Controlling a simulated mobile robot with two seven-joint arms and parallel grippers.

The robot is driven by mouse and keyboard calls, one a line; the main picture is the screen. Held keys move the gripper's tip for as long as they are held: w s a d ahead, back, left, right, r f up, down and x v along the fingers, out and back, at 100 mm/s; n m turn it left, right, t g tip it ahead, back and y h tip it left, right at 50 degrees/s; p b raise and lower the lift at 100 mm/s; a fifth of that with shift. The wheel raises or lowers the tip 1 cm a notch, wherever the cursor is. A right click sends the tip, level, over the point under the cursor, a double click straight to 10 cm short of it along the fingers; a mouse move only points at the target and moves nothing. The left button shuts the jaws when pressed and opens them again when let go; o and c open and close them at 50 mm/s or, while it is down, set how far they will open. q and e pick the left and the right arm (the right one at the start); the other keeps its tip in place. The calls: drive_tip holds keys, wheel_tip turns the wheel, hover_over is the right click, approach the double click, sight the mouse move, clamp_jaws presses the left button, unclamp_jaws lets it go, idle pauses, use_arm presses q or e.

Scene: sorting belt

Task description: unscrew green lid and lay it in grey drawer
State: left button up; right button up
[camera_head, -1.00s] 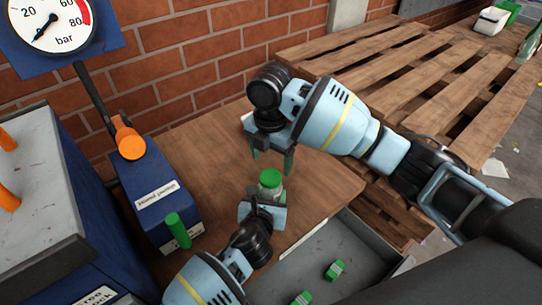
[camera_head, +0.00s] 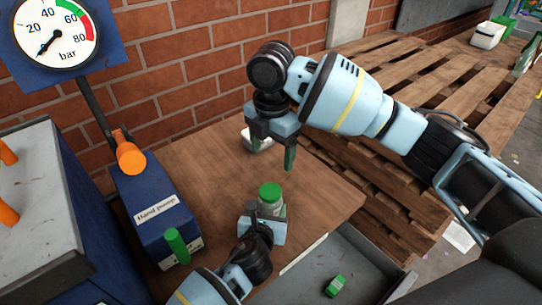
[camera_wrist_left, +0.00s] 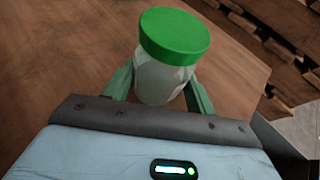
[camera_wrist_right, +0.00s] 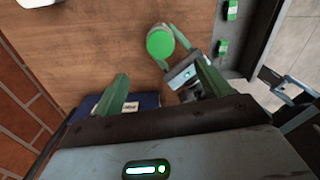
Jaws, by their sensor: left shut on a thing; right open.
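A clear jar (camera_wrist_left: 165,82) with a green lid (camera_head: 270,191) stands upright at the wooden table's front part. The lid sits on the jar. My left gripper (camera_head: 266,214) is shut on the jar's body, with one finger on each side below the lid (camera_wrist_left: 175,37). My right gripper (camera_head: 271,148) is open and empty, above and behind the lid in the head view. In the right wrist view the lid (camera_wrist_right: 160,43) shows beyond the open fingers. The grey drawer (camera_head: 352,248) is pulled open at the front right and holds small green-and-white items (camera_head: 336,286).
A blue hand pump (camera_head: 150,213) with a green handle (camera_head: 177,245) stands left of the jar. A white object (camera_head: 257,145) lies behind my right gripper. A pallet stack (camera_head: 420,90) is at the right, a brick wall behind. Bare tabletop lies around the jar.

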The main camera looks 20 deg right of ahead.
sight(271, 190)
wheel_tip(271, 190, down, 12)
drive_tip(key=shift+f, duration=0.1)
idle(0.6)
drive_tip(key=c, duration=1.3)
